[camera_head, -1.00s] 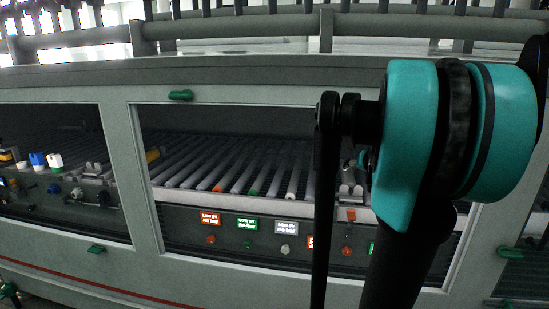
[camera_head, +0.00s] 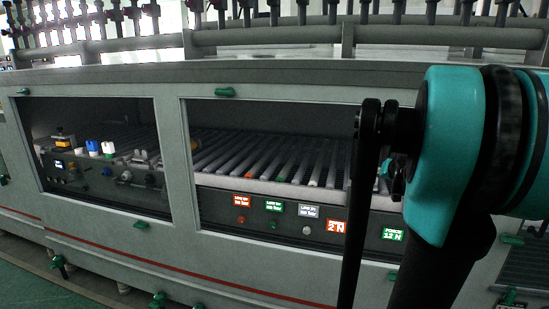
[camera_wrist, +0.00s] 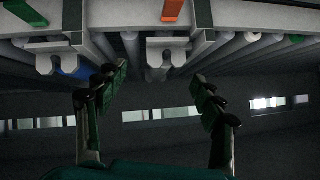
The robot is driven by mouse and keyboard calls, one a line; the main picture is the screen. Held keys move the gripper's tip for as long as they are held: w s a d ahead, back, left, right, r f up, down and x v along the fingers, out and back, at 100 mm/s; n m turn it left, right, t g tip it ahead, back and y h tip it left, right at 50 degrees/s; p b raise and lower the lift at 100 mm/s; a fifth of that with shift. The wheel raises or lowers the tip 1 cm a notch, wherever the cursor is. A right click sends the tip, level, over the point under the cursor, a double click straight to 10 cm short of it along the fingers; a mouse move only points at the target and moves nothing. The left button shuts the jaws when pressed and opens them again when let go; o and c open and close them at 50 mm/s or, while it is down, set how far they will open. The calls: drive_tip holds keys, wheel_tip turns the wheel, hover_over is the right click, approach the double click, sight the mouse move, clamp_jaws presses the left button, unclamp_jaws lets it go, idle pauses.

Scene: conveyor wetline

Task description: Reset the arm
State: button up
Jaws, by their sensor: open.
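My gripper (camera_wrist: 158,95) shows in the wrist view with its two dark fingers spread apart and nothing between them. Beyond the fingertips are grey rollers and two pale notched brackets, one at the left (camera_wrist: 55,57) and one near the middle (camera_wrist: 167,50). The fingers appear apart from them, though the exact gap cannot be told. In the head view my teal and black arm fills the right side, and the gripper itself is not clearly seen.
The grey conveyor machine (camera_head: 300,85) spans the head view, with a window opening onto rollers (camera_head: 270,155). Its panel has lit labels, including a red one (camera_head: 337,226) and a green one (camera_head: 276,207). Blue- and white-capped containers (camera_head: 93,147) stand in the left window. Green floor (camera_head: 40,270) is clear at lower left.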

drive_tip(key=s+a+f+n+g+y, duration=0.2)
drive_tip(key=s+a+f+n+g, duration=0.1)
drive_tip(key=s+a+f, duration=0.75)
drive_tip(key=s+a+f+n+g, duration=0.1)
drive_tip(key=s+a+f+g, duration=0.1)
drive_tip(key=s+a+f, duration=0.2)
drive_tip(key=s+a+f+g, duration=0.1)
drive_tip(key=s+a+f, duration=0.3)
drive_tip(key=s+f, duration=0.4)
drive_tip(key=s, duration=0.3)
drive_tip(key=shift+s+a+f+n+g+h, duration=0.15)
drive_tip(key=shift+s+f+n+g+h, duration=0.05)
drive_tip(key=shift+s+n+g+h, duration=0.2)
